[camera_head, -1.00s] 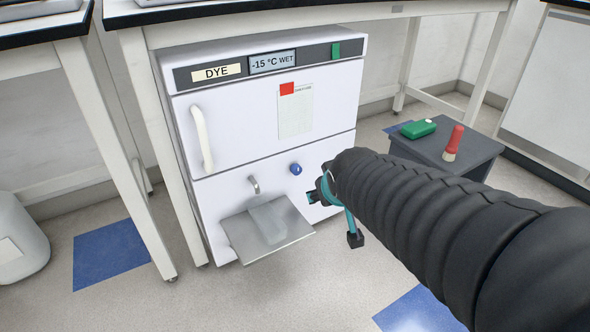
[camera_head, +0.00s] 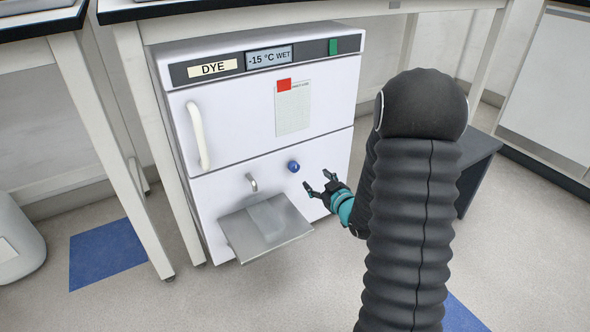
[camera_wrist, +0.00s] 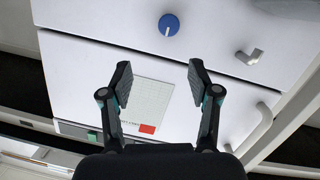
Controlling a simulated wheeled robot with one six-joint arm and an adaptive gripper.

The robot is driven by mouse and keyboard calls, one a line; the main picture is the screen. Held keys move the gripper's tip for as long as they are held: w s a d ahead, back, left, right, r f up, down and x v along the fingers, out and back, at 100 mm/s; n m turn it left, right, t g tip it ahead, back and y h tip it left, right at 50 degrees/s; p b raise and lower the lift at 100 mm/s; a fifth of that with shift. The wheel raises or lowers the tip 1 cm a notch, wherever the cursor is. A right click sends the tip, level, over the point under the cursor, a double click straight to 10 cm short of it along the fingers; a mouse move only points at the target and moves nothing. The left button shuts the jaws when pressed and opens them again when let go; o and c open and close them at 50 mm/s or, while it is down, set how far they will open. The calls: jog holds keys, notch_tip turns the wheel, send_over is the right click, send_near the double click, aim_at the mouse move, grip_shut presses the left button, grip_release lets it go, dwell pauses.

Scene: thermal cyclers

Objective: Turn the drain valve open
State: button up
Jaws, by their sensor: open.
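The drain valve appears to be the round blue knob (camera_head: 293,167) on the lower front of the white freezer unit (camera_head: 265,141). It also shows in the wrist view (camera_wrist: 169,25), beyond my fingertips, with a pale mark on its face. A metal spout (camera_head: 251,183) sticks out left of the knob, above a metal tray (camera_head: 268,241). My gripper (camera_head: 319,183) is open and empty, to the right of and slightly below the knob in the head view, apart from it. In the wrist view my two fingers (camera_wrist: 157,72) are spread wide with nothing between them.
The unit stands under a bench with white legs (camera_head: 128,160). A white door handle (camera_head: 198,136) and a posted sheet (camera_head: 292,108) are on its upper door. A white bin (camera_head: 15,245) stands at far left. A dark low table (camera_head: 478,165) is partly hidden behind my arm.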

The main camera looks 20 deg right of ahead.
aim_at(296, 169)
notch_tip(296, 169, down, 4)
jog(key=s+t+y, duration=0.1)
jog(key=t+y, duration=0.1)
jog(key=x, duration=1.3)
jog(key=shift+w+f+b, duration=0.15)
jog(key=shift+w+b, duration=0.15)
jog(key=shift+w, duration=0.05)
jog(key=c, duration=1.1)
